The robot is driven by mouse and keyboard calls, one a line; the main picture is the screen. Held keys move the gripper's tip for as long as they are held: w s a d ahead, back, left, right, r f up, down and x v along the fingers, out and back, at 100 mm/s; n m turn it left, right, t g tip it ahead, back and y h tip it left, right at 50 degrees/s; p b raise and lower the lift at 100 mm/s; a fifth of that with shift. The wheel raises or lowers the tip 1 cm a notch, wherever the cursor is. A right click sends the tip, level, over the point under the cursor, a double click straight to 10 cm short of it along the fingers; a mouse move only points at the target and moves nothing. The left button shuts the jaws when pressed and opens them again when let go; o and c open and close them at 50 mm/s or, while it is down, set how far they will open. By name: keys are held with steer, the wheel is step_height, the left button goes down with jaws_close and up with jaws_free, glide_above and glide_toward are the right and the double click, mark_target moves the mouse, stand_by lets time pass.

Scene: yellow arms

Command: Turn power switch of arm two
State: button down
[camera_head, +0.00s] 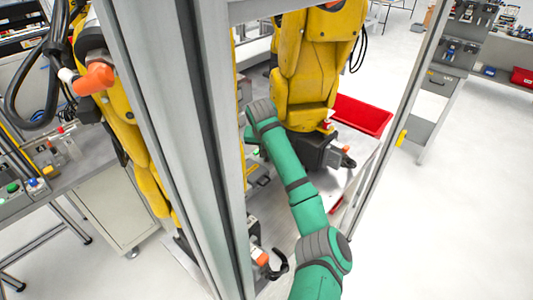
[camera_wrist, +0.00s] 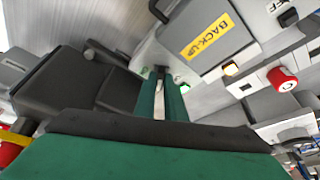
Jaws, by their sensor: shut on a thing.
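In the wrist view, my gripper (camera_wrist: 166,80) points at a light grey control panel (camera_wrist: 205,90). Its two green fingers are close together, shut on a small dark part (camera_wrist: 159,71) at the panel, probably a switch; the fingers hide most of it. In the camera_head view, my green arm reaches into the cell, and its gripper end is hidden behind the grey post. A yellow robot arm (camera_head: 305,65) stands just beyond my arm. Another yellow arm (camera_head: 125,100) is at the left. No label shows which is arm two.
Grey posts (camera_head: 170,130) frame the cell closely. A red bin (camera_head: 362,115) lies behind the arm. The floor at right is clear.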

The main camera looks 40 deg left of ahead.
steer(key=n, duration=0.2)
steer(key=n+g+y, duration=0.1)
steer(key=n, duration=0.2)
steer(key=shift+d+f+n+g+y, duration=0.15)
steer(key=shift+n+g+y, duration=0.15)
steer(key=shift+w+n+g+y, duration=0.1)
steer(key=shift+n+g+y, duration=0.2)
steer(key=shift+n, duration=0.8)
steer(key=shift+w+n+g+y, duration=0.1)
steer(key=shift+n+g, duration=0.3)
steer(key=shift+n, duration=0.7)
steer(key=c, duration=1.8)
jaws_free()
steer(key=v, duration=1.1)
